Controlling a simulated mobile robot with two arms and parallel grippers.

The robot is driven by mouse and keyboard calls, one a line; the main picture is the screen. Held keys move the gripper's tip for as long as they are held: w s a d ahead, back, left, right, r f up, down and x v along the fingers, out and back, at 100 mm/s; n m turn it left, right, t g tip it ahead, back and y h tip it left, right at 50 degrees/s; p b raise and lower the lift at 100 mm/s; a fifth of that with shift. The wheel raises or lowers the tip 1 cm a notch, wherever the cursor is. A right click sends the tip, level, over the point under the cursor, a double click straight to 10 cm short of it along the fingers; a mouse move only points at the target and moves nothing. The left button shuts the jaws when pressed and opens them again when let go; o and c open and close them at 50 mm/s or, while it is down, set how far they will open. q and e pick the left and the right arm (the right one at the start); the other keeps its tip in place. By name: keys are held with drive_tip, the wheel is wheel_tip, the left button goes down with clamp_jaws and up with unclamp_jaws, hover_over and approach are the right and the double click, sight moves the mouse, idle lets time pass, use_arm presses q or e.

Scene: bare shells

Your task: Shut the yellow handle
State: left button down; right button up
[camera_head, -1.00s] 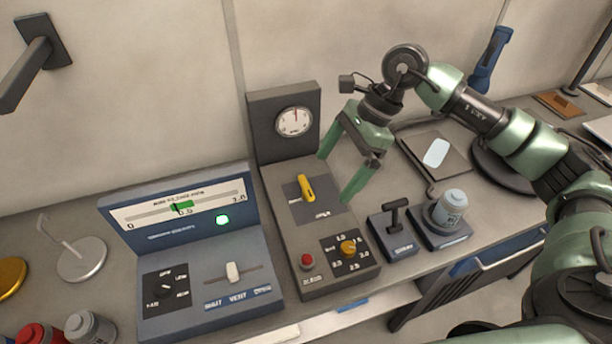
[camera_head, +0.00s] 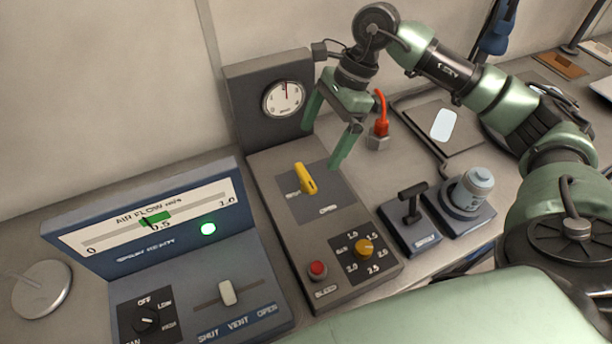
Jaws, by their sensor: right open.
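The yellow handle (camera_head: 306,179) sits on a dark square plate on the grey panel box (camera_head: 335,270). It runs from upper left to lower right, its lower end toward the label at the plate's near edge, which seems to read OPEN. Another label at the plate's left is too small to read surely. My right gripper (camera_head: 323,145) is open and empty, its fingers pointing down behind and above the handle, apart from it. My left gripper is not in view.
A dial gauge (camera_head: 284,98) stands upright behind the handle. A red button (camera_head: 317,269) and orange knob (camera_head: 364,248) are on the box's near part. A blue air-flow console (camera_head: 190,290) stands left, a black lever (camera_head: 411,205) right. A red-topped fitting (camera_head: 380,125) is behind.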

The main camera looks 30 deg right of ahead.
sight(305, 175)
drive_tip(key=x, duration=0.3)
drive_tip(key=p+x, duration=0.1)
drive_tip(key=x, duration=0.5)
drive_tip(key=shift+w+d+f, duration=0.1)
drive_tip(key=shift+d+f, duration=0.15)
drive_tip(key=shift+f, duration=0.25)
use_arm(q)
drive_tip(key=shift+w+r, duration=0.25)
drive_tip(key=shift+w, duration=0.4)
